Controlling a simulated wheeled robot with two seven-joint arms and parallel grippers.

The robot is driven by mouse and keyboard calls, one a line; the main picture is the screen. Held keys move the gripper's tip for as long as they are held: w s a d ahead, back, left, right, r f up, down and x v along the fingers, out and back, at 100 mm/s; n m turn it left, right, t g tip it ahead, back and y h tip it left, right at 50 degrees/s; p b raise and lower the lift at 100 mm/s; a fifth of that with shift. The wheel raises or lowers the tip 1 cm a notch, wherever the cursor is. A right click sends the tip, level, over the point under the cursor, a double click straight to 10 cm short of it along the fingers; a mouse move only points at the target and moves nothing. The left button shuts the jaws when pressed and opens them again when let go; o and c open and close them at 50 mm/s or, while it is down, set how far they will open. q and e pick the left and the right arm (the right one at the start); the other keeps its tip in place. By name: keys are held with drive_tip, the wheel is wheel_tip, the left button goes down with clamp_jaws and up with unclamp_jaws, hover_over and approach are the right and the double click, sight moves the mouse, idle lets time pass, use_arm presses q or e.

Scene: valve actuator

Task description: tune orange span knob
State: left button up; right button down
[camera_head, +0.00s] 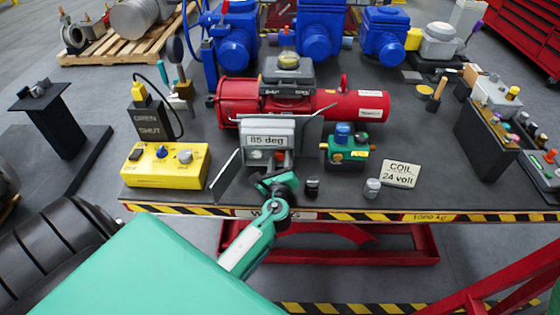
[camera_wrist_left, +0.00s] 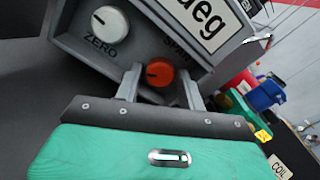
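The orange span knob (camera_wrist_left: 158,71) is on the sloped grey front of the positioner box, whose label reads "65 deg" or "85 deg" (camera_head: 266,138) in the head view. The white ZERO knob (camera_wrist_left: 109,22) sits left of it in the wrist view; the SPAN lettering is partly hidden. My left gripper (camera_wrist_left: 160,82) is open, with one finger on either side of the orange knob. A gap shows beside the knob, and contact cannot be made out. In the head view this gripper (camera_head: 278,178) is right in front of the box. My right gripper is not in view.
Open grey cover flaps (camera_head: 226,176) flank the box. A yellow control box (camera_head: 166,165) stands left; a green solenoid (camera_head: 347,146) and a COIL 24 volt sign (camera_head: 399,173) stand right. The red actuator (camera_head: 343,105) lies behind. Small dark and grey cylinders stand near the bench's striped front edge.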

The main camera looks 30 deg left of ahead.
use_arm(q)
drive_tip(key=c, duration=0.7)
drive_tip(key=shift+r+m+p, duration=0.15)
drive_tip(key=shift+m+p, duration=0.75)
drive_tip(key=shift+p, duration=0.05)
drive_tip(key=m+p, duration=0.3)
drive_tip(key=m, duration=0.1)
drive_tip(key=shift+p, duration=0.4)
drive_tip(key=m+p, duration=0.3)
drive_tip(key=shift+m, duration=0.4)
drive_tip(key=shift+m+p, duration=0.4)
drive_tip(key=shift+m, duration=0.2)
drive_tip(key=shift+f, duration=0.2)
drive_tip(key=o, duration=0.7)
